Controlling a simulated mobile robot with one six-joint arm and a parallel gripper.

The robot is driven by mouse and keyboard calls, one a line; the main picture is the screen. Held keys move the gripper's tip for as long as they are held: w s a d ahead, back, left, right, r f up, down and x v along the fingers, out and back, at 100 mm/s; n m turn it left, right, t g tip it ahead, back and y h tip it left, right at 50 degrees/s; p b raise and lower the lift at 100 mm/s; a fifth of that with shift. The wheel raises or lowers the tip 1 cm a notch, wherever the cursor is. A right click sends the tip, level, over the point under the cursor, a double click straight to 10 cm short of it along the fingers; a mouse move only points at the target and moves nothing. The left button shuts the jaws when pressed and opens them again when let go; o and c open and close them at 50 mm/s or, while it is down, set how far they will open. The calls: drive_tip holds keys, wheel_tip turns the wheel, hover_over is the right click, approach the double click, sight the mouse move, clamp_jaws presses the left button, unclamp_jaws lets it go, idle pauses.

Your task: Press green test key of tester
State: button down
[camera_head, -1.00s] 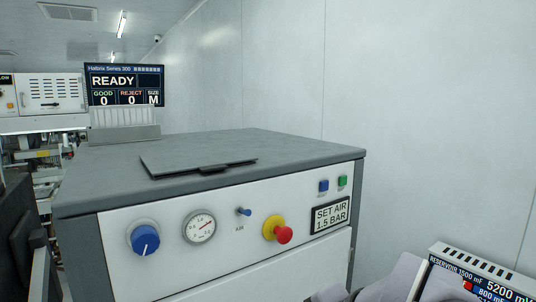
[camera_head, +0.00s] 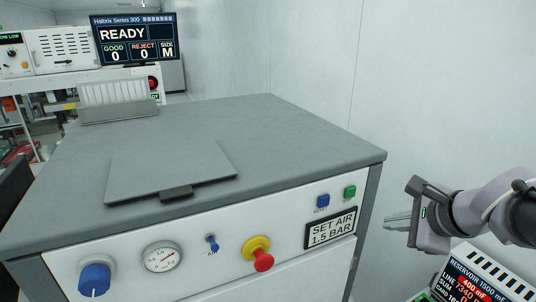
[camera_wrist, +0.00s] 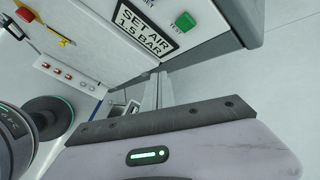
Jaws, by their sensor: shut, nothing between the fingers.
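The green key (camera_head: 349,192) sits at the upper right of the tester's (camera_head: 210,262) white front panel, just right of a blue key (camera_head: 323,201). In the wrist view the green key (camera_wrist: 185,20) is near the top, with a TEST label beside it. My gripper (camera_head: 388,222) is shut and empty, to the right of the panel and apart from the key. In the wrist view its fingers (camera_wrist: 158,90) point toward the panel's edge, with the key above and to the right of them.
A SET AIR 1.5 BAR sign (camera_head: 331,228) is below the keys. A red stop button (camera_head: 263,261), gauge (camera_head: 162,257) and blue knob (camera_head: 95,278) are farther left. A reservoir unit (camera_head: 485,275) stands at lower right. A READY screen (camera_head: 134,40) is at the back.

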drive_tip(key=w+a+p, duration=0.2)
drive_tip(key=w+a, duration=0.1)
drive_tip(key=w, duration=0.5)
idle(0.4)
drive_tip(key=shift+w+a, duration=0.1)
drive_tip(key=shift+w, duration=0.1)
idle(1.7)
drive_tip(key=shift+w+a, duration=0.1)
drive_tip(key=shift+w, duration=0.2)
drive_tip(key=shift+w+a+p, duration=0.15)
drive_tip(key=shift+w+p, duration=0.15)
drive_tip(key=shift+w, duration=0.05)
idle(0.6)
drive_tip(key=shift+s, duration=0.15)
drive_tip(key=shift+s+d+b, duration=0.3)
drive_tip(key=shift+s+b, duration=0.1)
drive_tip(key=shift+s, duration=0.25)
drive_tip(key=shift+s+d+b, duration=0.3)
drive_tip(key=shift+s, duration=0.5)
drive_tip(key=shift+s+d+b, duration=0.25)
drive_tip(key=shift+s+b, duration=0.05)
drive_tip(key=shift+s, duration=0.45)
drive_tip(key=shift+s+d+b, duration=0.3)
drive_tip(key=shift+s, duration=0.5)
